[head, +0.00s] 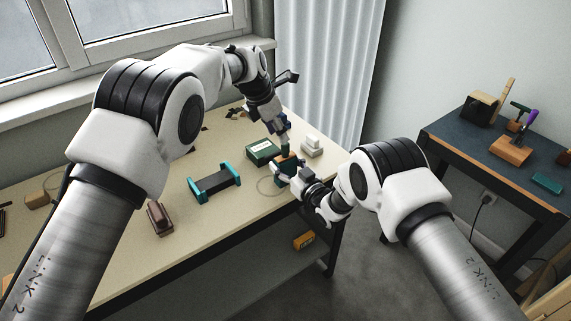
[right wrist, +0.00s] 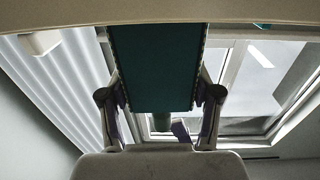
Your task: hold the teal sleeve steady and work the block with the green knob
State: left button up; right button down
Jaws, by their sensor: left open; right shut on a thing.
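The block below the knob is mostly hidden.
A dark green box (head: 259,153) and a white stepped piece (head: 312,146) stand close by. A black holder with teal ends (head: 214,182) and a brown stamp (head: 159,218) lie nearer. A side table (head: 480,150) at right holds several items.

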pick_arm(q)
jog(key=shift+d+f, duration=0.25)
jog(key=shift+f, duration=0.05)
pick_arm(e)
jog(key=shift+s+f, duration=0.15)
jog(key=shift+f, duration=0.2)
pick_arm(q)
jog(key=shift+x, duration=2.15)
jog(key=shift+a, duration=0.1)
grip_shut()
jog(key=shift+r, duration=0.35)
notch_tip(320, 180, up, 9)
jog(key=shift+r, duration=0.2)
